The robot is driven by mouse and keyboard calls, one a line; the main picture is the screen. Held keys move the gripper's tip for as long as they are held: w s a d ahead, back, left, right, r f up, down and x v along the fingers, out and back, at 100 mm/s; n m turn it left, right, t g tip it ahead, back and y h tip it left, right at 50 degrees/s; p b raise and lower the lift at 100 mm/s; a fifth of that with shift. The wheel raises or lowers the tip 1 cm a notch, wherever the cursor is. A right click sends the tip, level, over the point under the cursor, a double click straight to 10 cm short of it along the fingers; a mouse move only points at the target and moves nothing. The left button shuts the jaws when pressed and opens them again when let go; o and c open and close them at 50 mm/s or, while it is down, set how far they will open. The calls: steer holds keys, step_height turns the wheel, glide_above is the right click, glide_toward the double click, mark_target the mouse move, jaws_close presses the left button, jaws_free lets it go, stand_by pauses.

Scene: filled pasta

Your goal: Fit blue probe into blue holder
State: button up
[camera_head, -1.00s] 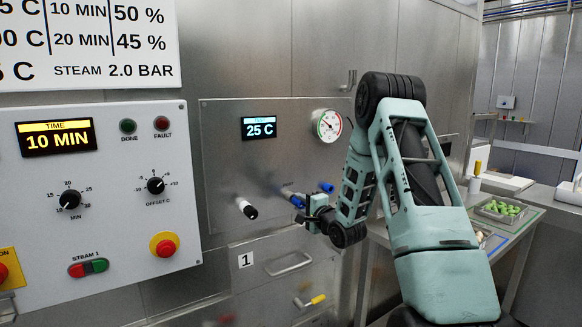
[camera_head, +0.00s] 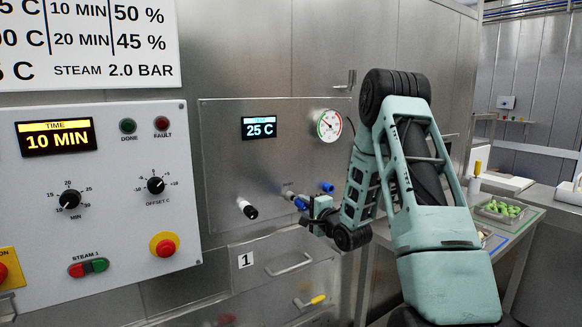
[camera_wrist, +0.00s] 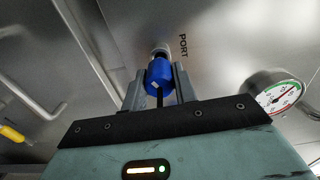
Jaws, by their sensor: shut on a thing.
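My gripper (camera_head: 309,210) is shut on the blue probe (camera_head: 300,203), in front of the steel panel. In the wrist view the blue probe (camera_wrist: 159,76) sits between the two fingers of my gripper (camera_wrist: 161,92). Its far end points at a round metal fitting (camera_wrist: 160,49) beside the word PORT. The same port (camera_head: 288,191) shows just left of the probe in the head view. I cannot tell whether the probe's tip is still inside it. A short blue cylinder (camera_head: 327,187), likely the blue holder, sticks out of the panel to the right of the port.
A black-and-white probe-like piece (camera_head: 247,209) sticks out to the left. A round gauge (camera_head: 328,125) is above right. A drawer handle (camera_head: 289,263) and a yellow-tipped handle (camera_head: 312,301) are below. The control box (camera_head: 95,190) stands at left.

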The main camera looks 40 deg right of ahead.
steer(key=shift+v, duration=2.05)
